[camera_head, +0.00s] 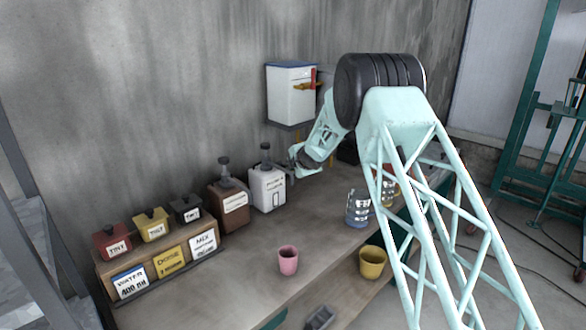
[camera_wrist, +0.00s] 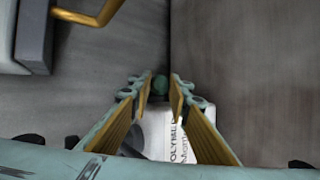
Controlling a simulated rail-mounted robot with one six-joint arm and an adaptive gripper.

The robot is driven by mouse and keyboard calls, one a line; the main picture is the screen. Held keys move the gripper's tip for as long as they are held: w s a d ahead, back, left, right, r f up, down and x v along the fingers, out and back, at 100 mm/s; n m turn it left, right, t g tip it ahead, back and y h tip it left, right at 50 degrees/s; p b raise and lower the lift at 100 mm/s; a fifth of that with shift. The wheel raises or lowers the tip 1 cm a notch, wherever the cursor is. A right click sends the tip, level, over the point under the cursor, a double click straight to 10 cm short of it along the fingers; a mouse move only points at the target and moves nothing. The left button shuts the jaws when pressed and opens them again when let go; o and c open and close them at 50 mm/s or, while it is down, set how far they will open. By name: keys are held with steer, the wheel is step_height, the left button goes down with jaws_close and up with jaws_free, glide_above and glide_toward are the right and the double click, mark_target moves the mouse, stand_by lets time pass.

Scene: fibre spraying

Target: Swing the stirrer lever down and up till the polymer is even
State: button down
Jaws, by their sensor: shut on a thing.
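The white polymer container (camera_head: 267,190) stands on the bench by the wall, with a dark pump-like top. Its lettered white side also shows in the wrist view (camera_wrist: 180,140), below and between my fingers. My gripper (camera_head: 294,158) is just right of the container's top. In the wrist view my gripper (camera_wrist: 161,88) has its two fingers close around a round green knob (camera_wrist: 159,84), which I take as the end of the stirrer lever. The rest of the lever is hidden, and so is the polymer inside.
A white wall box (camera_head: 290,95) with an orange handle hangs above. A brown jug (camera_head: 229,206) and a rack of tint boxes (camera_head: 152,228) stand to the left. A pink cup (camera_head: 288,260), a yellow cup (camera_head: 372,262) and a clear blue vessel (camera_head: 357,208) stand nearer.

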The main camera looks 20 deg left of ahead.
steer(key=shift+w+a+r, duration=0.2)
steer(key=shift+a+r, duration=0.1)
steer(key=shift+r, duration=0.45)
steer(key=c, duration=2.4)
jaws_free()
steer(key=shift+f, duration=0.1)
steer(key=shift+s, duration=0.1)
steer(key=shift+f, duration=0.3)
steer(key=shift+s+d, duration=0.1)
steer(key=shift+d, duration=0.05)
steer(key=shift+s+r, duration=0.1)
steer(key=shift+v, duration=5.8)
steer(key=shift+r, duration=0.1)
